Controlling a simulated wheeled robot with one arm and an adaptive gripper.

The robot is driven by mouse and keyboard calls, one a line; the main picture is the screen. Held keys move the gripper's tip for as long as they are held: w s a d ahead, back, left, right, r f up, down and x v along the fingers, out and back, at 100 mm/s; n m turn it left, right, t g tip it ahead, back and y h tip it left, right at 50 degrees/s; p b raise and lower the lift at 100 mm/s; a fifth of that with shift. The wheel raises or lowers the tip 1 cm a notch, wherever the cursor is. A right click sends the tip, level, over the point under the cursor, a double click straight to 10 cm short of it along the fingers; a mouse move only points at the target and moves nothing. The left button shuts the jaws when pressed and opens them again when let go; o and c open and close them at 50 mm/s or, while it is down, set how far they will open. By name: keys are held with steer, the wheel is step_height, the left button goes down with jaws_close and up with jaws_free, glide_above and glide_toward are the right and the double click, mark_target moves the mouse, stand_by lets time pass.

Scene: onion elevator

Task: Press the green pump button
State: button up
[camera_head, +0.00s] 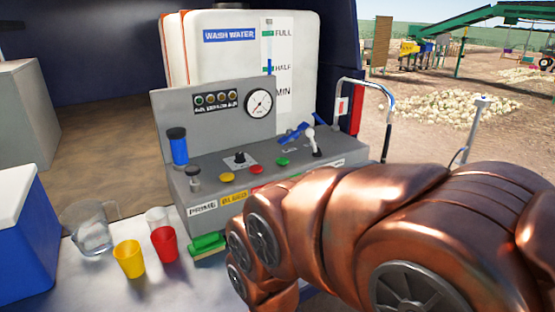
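The grey pump console (250,130) stands on the table in front of the white wash water tank. A round green button (282,162) sits on its sloped top, to the right of a red button (257,169) and a yellow button (227,177). The green button is unobstructed in this view; I cannot tell whether it is pressed in. My copper arm crosses the lower right and covers part of the console's front. My gripper and its fingertips do not show, so its distance to the button cannot be seen.
A blue-handled lever (296,132) stands right of the green button, and a black knob (239,159) lies left. A pitcher (88,229), yellow cup (129,259) and red cup (165,244) stand on the table at left. A blue cooler (25,240) is at far left.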

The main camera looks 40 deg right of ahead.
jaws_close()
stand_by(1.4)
